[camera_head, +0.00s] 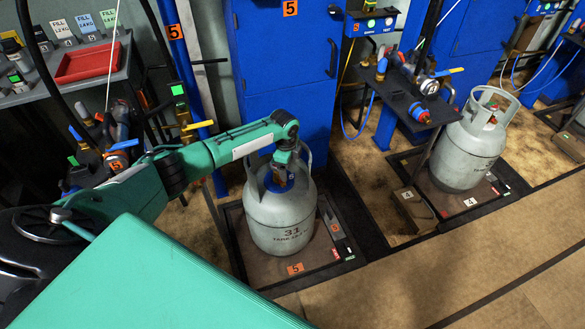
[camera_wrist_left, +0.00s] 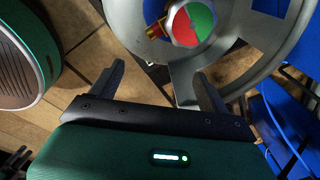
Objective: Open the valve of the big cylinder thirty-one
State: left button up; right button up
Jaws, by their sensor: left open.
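The big grey cylinder thirty-one (camera_head: 283,215) stands upright on scale 5, with "31" on its front. Its top is partly covered by my green left arm in the head view. In the left wrist view its valve knob (camera_wrist_left: 192,22) shows a red and green top, with a brass outlet (camera_wrist_left: 154,31) beside it. The cylinder's grey collar (camera_wrist_left: 190,78) curves around the valve. My left gripper (camera_wrist_left: 160,86) is open, its two fingers apart and pointing toward the valve. One finger overlaps the collar in the picture; I cannot tell whether they touch. The knob is not between the fingers.
Scale 5's dark platform (camera_head: 262,268) lies under the cylinder. A second grey cylinder (camera_head: 467,150) stands on the scale to the right. A blue cabinet (camera_head: 283,60) is behind. A red tray (camera_head: 86,62) sits on a shelf at left. The floor (camera_head: 470,275) in front is clear.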

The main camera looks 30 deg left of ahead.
pick_arm(q)
jog(key=w+a+r+m+g+b, duration=0.1)
jog(key=w+a+r+m+b, duration=0.15)
jog(key=a+r, duration=0.55)
jog(key=shift+m, duration=0.35)
jog(key=f, duration=0.3)
jog(key=d+f+b, duration=0.1)
jog(key=f, duration=0.3)
jog(key=d+f+b, duration=0.1)
jog(key=f, duration=0.3)
jog(key=shift+s, duration=0.1)
jog(key=shift+f, duration=0.15)
pick_arm(e)
notch_tip(320, 180, up, 9)
jog(key=shift+s+f+t, duration=0.15)
jog(key=shift+s+t, duration=0.1)
jog(key=shift+t, duration=0.15)
pick_arm(q)
jog(key=c, duration=1)
